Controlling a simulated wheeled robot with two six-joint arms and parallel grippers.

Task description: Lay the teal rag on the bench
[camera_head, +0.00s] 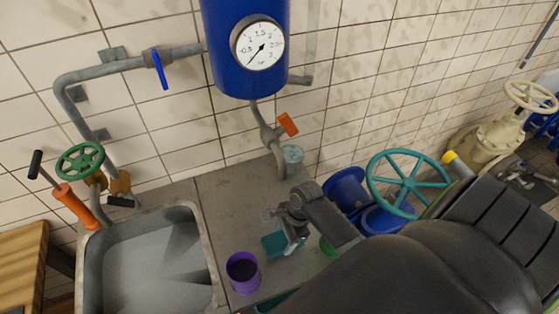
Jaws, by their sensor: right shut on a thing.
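My right gripper (290,236) reaches in from the right on my dark arm and is low over the grey bench (232,197). It is shut on the teal rag (273,244), which shows as a small teal patch at the fingertips. Part of the rag is hidden by the gripper. I cannot tell whether the rag touches the bench top. My left gripper is out of view.
A purple cup (242,272) stands just left of the gripper, beside the metal sink (90,270). A pipe with an orange-handled valve (287,124) comes down behind. A teal handwheel (408,184) and blue pipework are to the right. The bench's back left is clear.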

